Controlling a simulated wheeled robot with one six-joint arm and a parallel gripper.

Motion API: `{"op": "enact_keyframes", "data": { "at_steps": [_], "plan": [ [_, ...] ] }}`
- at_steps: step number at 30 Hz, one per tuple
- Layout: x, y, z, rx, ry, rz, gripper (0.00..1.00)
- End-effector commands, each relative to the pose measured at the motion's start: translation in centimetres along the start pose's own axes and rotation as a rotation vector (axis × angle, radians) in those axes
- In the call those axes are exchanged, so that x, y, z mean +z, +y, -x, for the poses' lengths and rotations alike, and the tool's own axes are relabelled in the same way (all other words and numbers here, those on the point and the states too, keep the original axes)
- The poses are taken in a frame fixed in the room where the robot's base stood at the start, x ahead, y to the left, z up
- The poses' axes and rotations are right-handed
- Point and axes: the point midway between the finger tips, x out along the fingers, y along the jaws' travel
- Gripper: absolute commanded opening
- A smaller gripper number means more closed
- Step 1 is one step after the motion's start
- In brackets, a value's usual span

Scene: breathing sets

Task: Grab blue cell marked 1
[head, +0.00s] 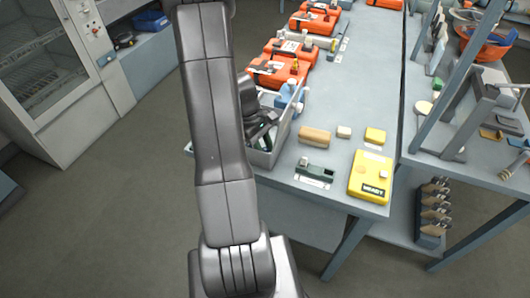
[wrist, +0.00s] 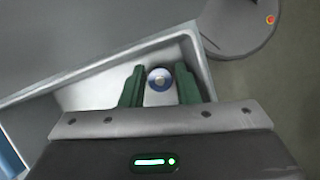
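A round blue cell (wrist: 160,79) with a pale centre stands in a corner of a light grey bin (wrist: 88,92) in the wrist view. I see it from above and cannot read its mark. The two green fingers of my gripper (wrist: 159,88) are on either side of the cell, open, with a gap showing on both sides. In the head view the bin (head: 288,125) stands at the near left of the table, and my gripper (head: 262,131) reaches down into it. My arm hides part of the bin and the cell there.
Blue-and-white items (head: 291,88) stand at the bin's far end. Right of the bin are a tan roll (head: 314,137), a dark green holder (head: 314,171) and a yellow case (head: 371,176). Orange cases (head: 277,73) line the table behind. A shelf rack stands at right.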

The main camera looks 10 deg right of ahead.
Motion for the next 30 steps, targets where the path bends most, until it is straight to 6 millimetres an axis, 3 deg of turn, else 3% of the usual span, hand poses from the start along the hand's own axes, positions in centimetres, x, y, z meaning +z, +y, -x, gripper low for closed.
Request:
{"op": "enact_keyframes", "data": {
  "at_steps": [9, 13, 23, 30],
  "plan": [
    [0.0, 0.0, -0.5, 0.001, 0.001, 0.001, 0.26],
    [0.0, 0.0, -0.5, 0.001, 0.001, 0.001, 0.01],
    [0.0, 0.0, -0.4, 0.002, 0.002, 0.0, 0.0],
    [0.6, 0.1, 1.2, 0.004, 0.004, 0.0, 0.0]
  ]
}}
